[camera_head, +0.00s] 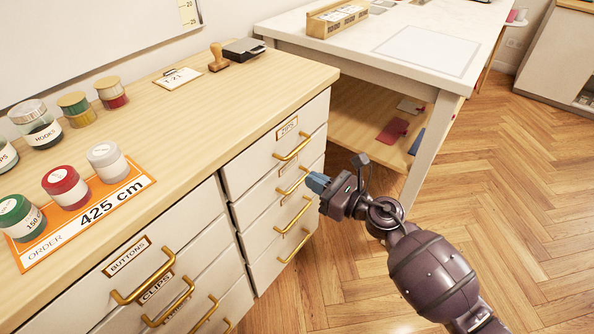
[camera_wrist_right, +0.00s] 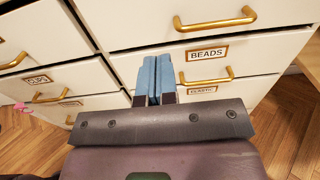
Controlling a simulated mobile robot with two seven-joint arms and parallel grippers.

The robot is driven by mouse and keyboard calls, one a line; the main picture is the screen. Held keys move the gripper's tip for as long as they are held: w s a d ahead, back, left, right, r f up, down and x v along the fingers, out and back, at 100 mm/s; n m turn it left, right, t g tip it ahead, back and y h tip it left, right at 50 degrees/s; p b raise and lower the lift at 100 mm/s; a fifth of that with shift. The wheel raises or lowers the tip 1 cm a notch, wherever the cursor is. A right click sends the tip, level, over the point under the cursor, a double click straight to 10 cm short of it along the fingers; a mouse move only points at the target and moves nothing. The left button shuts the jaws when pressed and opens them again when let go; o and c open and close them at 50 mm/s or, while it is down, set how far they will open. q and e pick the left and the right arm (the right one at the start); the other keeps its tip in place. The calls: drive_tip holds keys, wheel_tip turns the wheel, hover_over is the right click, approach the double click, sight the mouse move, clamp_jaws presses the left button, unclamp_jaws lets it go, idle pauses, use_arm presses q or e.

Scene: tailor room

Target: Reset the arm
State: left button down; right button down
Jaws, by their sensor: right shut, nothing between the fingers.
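My right gripper (camera_head: 318,182) has blue fingertips and reaches in from the lower right, in front of the right-hand column of drawers. In the right wrist view its two blue fingers (camera_wrist_right: 155,78) lie together, shut and empty. They point at the white drawer fronts, near the drawer labelled BEADS (camera_wrist_right: 255,50). I cannot tell whether the fingertips touch a drawer front or stand apart from it. No drawer appears pulled out. My left gripper is not in view.
Brass handles (camera_head: 292,147) stick out from the drawers. A white table (camera_head: 430,50) stands behind. The wood floor (camera_head: 510,190) at right is clear.

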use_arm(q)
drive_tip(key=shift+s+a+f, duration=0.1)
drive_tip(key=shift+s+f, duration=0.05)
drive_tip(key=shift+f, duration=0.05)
use_arm(e)
drive_tip(key=shift+v, duration=1.1)
